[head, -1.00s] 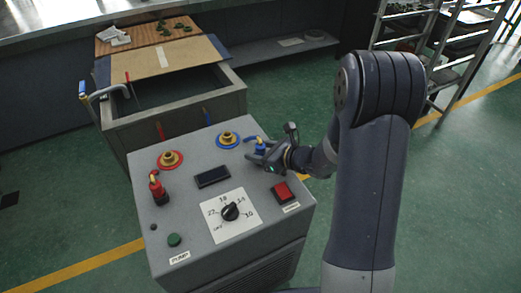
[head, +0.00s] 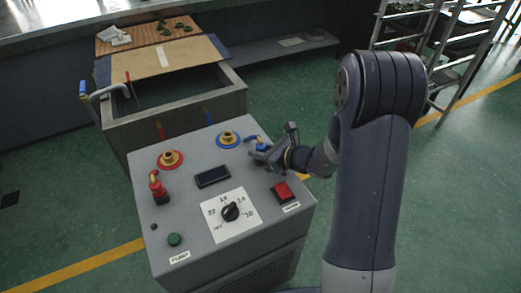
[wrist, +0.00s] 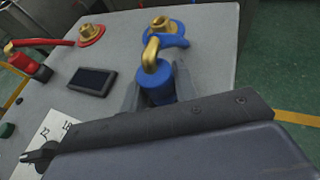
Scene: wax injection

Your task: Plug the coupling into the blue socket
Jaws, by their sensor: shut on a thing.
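The blue coupling (wrist: 155,82) with its bent brass pipe is between the jaws of my gripper (wrist: 157,92), which is shut on it. In the head view my gripper (head: 264,156) holds the coupling (head: 262,144) at the right edge of the machine top. The blue socket (head: 228,139), a brass fitting in a blue ring, lies left of the coupling; it also shows in the wrist view (wrist: 163,30), beyond the coupling. The coupling is apart from the socket's brass fitting. The coupling's underside is hidden.
A red socket (head: 170,160) and a red coupling (head: 158,190) are on the left of the machine top. A dark display (head: 213,176), a dial (head: 231,211), a red switch (head: 282,192) and a green button (head: 174,240) are nearby. An open tank (head: 170,88) stands behind.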

